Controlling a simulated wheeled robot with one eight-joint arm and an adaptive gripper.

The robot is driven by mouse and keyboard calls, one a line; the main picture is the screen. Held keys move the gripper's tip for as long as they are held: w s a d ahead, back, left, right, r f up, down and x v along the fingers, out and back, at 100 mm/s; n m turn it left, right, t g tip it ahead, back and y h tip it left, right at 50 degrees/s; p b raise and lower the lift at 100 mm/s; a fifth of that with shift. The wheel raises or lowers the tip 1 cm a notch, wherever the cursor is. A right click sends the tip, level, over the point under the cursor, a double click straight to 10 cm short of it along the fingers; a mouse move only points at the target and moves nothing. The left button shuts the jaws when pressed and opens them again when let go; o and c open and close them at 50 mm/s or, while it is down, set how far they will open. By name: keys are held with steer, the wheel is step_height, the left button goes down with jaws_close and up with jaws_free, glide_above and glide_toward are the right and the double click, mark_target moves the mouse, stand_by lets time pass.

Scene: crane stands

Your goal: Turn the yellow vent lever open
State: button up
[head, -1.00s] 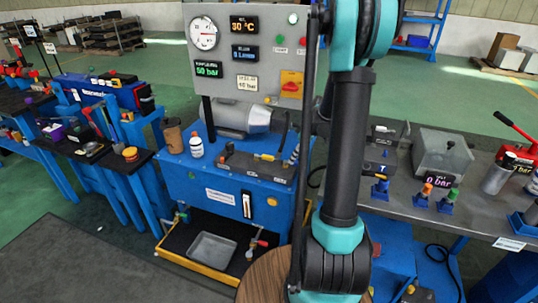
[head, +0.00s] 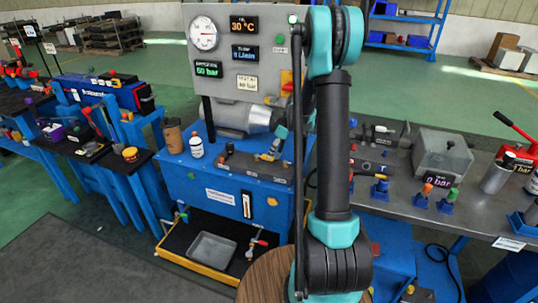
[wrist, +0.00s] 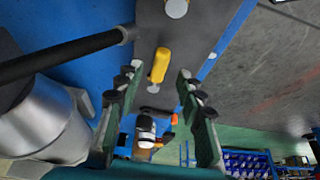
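The yellow vent lever (wrist: 160,65) sits on a dark grey block (wrist: 205,30) in the wrist view. It shows between the tips of my two fingers, a little beyond them, and I see no contact. My gripper (wrist: 158,82) is open, with one finger on each side of the lever's line. In the head view my gripper (head: 272,147) is small and partly behind my arm, right over the block on the blue power unit (head: 222,197). The lever (head: 265,156) is small there and partly covered by the gripper.
A black rod (wrist: 60,55) and a silver motor (wrist: 45,120) lie close to the left finger in the wrist view. The gauge panel (head: 238,25) stands behind the block. A white bottle (head: 196,147) and a brown cup (head: 173,136) stand on the unit's left.

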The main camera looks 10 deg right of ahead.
mark_target(264, 158)
steer(key=shift+a+x, duration=0.15)
steer(key=shift+x, duration=0.7)
steer(key=shift+a+x, duration=0.15)
steer(key=shift+x, duration=0.7)
steer(key=shift+w+r, duration=0.15)
steer(key=shift+c, duration=0.3)
jaws_close()
